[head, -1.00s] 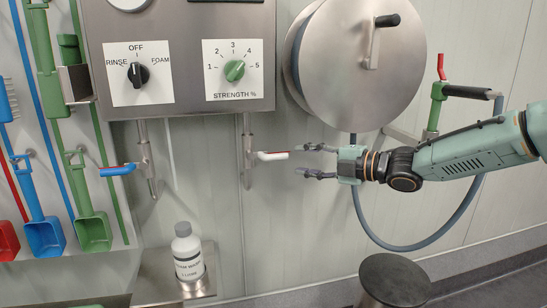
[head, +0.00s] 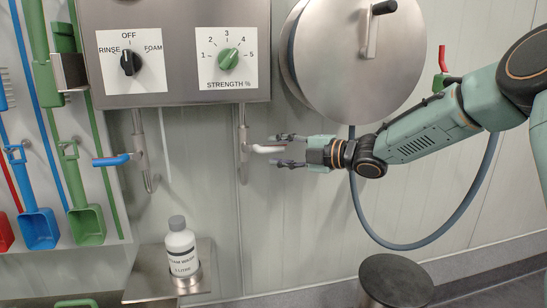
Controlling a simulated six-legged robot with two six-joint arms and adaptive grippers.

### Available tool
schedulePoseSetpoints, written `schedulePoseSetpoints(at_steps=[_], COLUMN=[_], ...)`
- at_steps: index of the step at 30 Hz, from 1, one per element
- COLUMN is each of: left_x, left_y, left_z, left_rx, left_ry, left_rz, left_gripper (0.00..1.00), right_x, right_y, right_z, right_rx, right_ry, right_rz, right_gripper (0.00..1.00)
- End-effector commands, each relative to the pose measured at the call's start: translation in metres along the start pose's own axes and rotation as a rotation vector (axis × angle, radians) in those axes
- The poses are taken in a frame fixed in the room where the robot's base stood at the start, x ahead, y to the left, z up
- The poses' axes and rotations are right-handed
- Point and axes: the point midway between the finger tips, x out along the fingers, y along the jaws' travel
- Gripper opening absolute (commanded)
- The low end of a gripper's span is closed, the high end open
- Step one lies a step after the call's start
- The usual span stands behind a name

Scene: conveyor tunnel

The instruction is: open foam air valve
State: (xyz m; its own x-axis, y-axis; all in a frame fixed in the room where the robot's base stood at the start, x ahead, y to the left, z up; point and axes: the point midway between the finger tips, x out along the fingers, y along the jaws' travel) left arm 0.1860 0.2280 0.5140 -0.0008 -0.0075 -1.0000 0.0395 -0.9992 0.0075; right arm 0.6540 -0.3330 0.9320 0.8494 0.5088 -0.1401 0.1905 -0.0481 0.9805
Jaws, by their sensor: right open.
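A valve with a white-tipped lever (head: 266,149) sits on the thin pipe below the right side of the steel control box; the lever points right, roughly level. My right gripper (head: 278,151) is open, with one finger above and one below the lever's outer end. I cannot tell whether either finger touches it. A second valve with a blue lever (head: 111,160) sits on the left pipe, its lever pointing left. My left gripper is not in view.
The steel control box (head: 181,96) with a black selector knob (head: 131,62) and a green strength knob (head: 228,60) is above. A hose reel (head: 345,75) is at upper right. A white bottle (head: 180,248) stands on a steel shelf (head: 146,286). A dark round stool (head: 395,280) is below.

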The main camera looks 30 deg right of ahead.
Motion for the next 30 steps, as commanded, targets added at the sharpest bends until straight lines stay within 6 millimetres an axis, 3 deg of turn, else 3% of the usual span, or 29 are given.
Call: schedulePoseSetpoints(at_steps=[6,17,30], left_x=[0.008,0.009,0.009], left_y=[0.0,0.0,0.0], left_z=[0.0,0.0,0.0], left_rx=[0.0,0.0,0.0], left_ry=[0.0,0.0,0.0], left_rz=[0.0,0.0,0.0], left_gripper=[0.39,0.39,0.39], right_x=[0.018,0.021,0.02], right_y=[-0.001,0.001,0.001], right_z=[0.001,0.001,0.001], right_rx=[-0.002,0.0,0.0], right_ry=[0.001,0.002,0.002], right_rz=[-0.002,0.001,0.001], right_gripper=[0.4,0.4,0.04])
